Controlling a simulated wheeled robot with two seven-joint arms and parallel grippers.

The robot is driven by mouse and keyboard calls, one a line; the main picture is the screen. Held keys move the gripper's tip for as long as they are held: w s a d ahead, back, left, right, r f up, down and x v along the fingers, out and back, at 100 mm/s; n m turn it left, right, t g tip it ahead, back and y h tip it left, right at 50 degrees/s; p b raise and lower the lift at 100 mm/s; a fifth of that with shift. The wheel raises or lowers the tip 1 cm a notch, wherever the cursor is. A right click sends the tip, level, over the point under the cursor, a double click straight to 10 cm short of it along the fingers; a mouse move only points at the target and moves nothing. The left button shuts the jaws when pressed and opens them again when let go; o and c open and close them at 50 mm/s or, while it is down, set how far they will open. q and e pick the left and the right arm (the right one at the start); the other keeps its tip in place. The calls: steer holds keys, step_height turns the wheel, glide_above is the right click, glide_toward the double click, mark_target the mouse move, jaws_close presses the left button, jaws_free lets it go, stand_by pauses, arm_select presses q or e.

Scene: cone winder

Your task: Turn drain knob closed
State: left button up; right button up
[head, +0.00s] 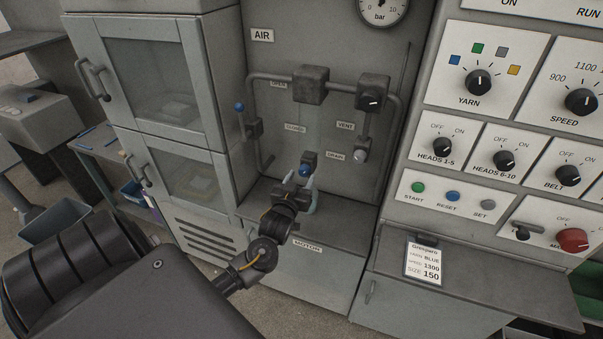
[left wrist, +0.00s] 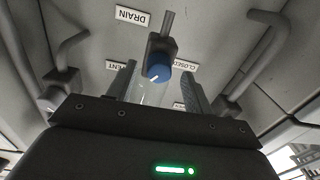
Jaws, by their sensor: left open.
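The drain knob (head: 304,170) is a small blue knob with a white pointer line on a dark valve block, low in the air panel. The DRAIN label (head: 335,156) is up and to its right. My left gripper (head: 301,183) is at the knob with its fingers open, one to each side. In the left wrist view the blue knob (left wrist: 158,73) shows between and beyond the two fingertips, with a gap on both sides. DRAIN and CLOSED labels stand around it. I cannot tell whether either finger touches the knob. My right gripper is not in view.
A grey pipe loop (head: 257,82) with a blue-tipped lever (head: 240,107) runs left of the knob. The MOTOR cover (head: 330,232) forms a ledge below. Glass-door cabinets (head: 150,90) stand at left.

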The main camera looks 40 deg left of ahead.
arm_select(q)
steer(key=shift+w+a, duration=0.25)
steer(key=shift+w, duration=0.45)
steer(key=shift+c, duration=0.4)
steer(key=c, duration=0.9)
